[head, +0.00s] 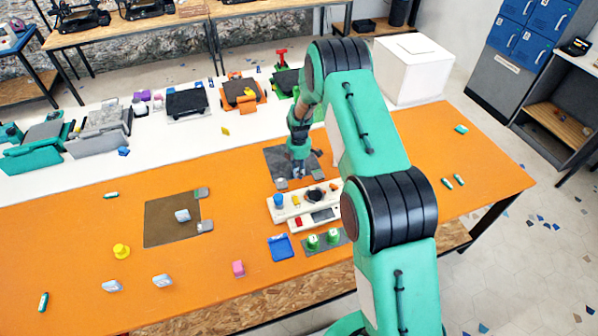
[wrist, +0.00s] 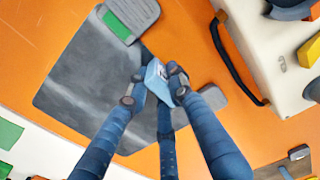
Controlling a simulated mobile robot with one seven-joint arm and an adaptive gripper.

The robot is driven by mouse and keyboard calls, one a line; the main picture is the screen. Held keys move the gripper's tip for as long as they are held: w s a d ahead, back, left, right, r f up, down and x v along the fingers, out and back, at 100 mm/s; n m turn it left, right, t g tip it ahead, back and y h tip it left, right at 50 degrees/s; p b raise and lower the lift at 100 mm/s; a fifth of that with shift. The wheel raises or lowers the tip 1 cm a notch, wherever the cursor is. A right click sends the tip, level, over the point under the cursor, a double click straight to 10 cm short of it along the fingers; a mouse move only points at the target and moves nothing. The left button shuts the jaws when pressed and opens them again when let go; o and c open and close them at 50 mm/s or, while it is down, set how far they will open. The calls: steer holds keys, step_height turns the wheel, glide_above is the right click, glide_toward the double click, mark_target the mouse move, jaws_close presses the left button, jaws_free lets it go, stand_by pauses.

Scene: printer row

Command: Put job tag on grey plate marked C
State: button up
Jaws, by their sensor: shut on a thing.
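My gripper (wrist: 155,84) is shut on a light blue job tag (wrist: 157,80), which sits tilted between the fingertips. In the wrist view the tag is over the right part of a dark grey plate (wrist: 80,85); I cannot tell if it touches. In the head view my gripper (head: 298,170) points down over this grey plate (head: 276,156), and the held tag is not clear there. A grey tab with a green patch (wrist: 130,20) lies at one plate corner and a plain grey tab (wrist: 212,96) at another. I can read no letter C.
A brownish grey plate (head: 160,232) to the left bears another light blue tag (head: 183,215). Two similar tags (head: 112,286) (head: 163,281) lie at the front. A cream device (head: 285,214) stands close to the grey plate. Bare orange table lies between the two plates.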

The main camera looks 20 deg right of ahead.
steer(key=o, duration=0.9)
steer(key=shift+r, duration=0.1)
step_height(320, 180, up, 12)
steer(key=shift+r+p, duration=0.1)
steer(key=shift+p, duration=0.2)
stand_by(0.4)
